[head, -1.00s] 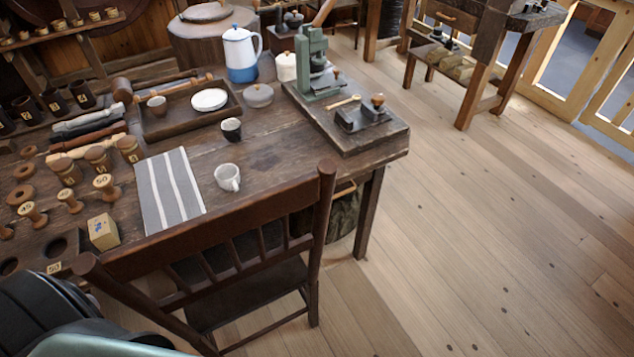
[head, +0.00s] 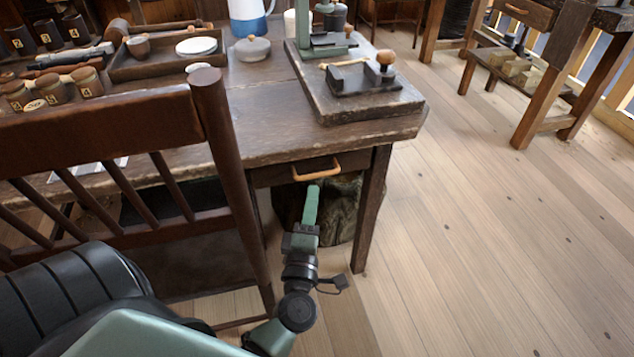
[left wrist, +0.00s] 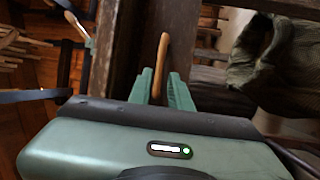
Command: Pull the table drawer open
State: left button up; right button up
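The table drawer (head: 275,175) is set under the table's top at its right end and looks shut. Its curved light-wood handle (head: 317,170) faces me. My left gripper (head: 313,189) is just below and in front of the handle in the head view, its fingers pointing at it. In the left wrist view the green fingers (left wrist: 161,78) are apart, with the handle (left wrist: 162,52) lined up between them. I cannot tell whether the fingers touch it. My right gripper is not in view.
A dark wooden chair (head: 110,115) stands close on the left of my left arm. The table (head: 270,125) carries a board (head: 355,105) with a green press, a tray and jars. A dark sack (head: 340,205) sits under the drawer. The floor at right is clear.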

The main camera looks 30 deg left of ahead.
aim_at(318, 173)
pick_arm(q)
jog(key=x, duration=0.7)
jog(key=shift+w, duration=0.15)
grip_shut()
jog(key=shift+d, duration=0.1)
dwell(1.1)
